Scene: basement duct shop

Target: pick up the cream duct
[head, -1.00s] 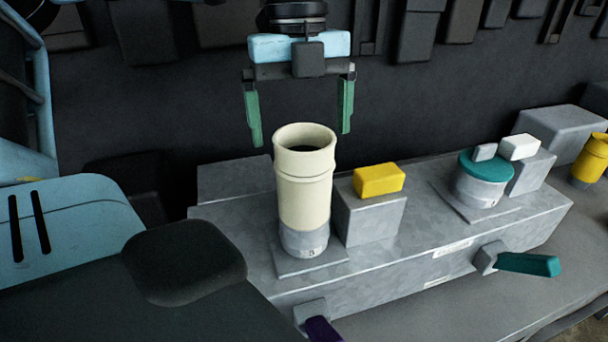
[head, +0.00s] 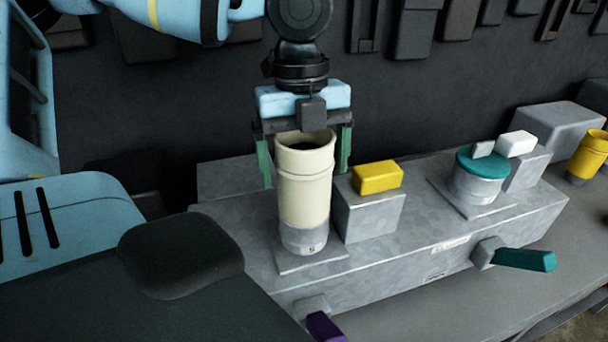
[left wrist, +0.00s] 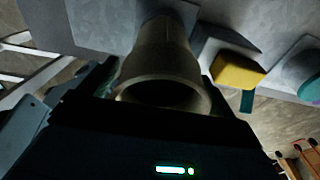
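The cream duct (head: 304,190) stands upright on a grey metal collar (head: 304,240) on the metal box. My left gripper (head: 305,165) has come down from above, with its green fingers spread on either side of the duct's upper part. The left finger shows a small gap from the duct; the right finger is partly behind the rim. In the left wrist view the duct's open mouth (left wrist: 165,92) lies between the fingers. My right gripper is in neither view.
A yellow block (head: 377,177) on a grey block stands just right of the duct. Farther right are a teal-capped collar (head: 480,164), a white block (head: 516,143) and a yellow duct (head: 588,158). Teal (head: 525,260) and purple (head: 325,327) handles stick out in front.

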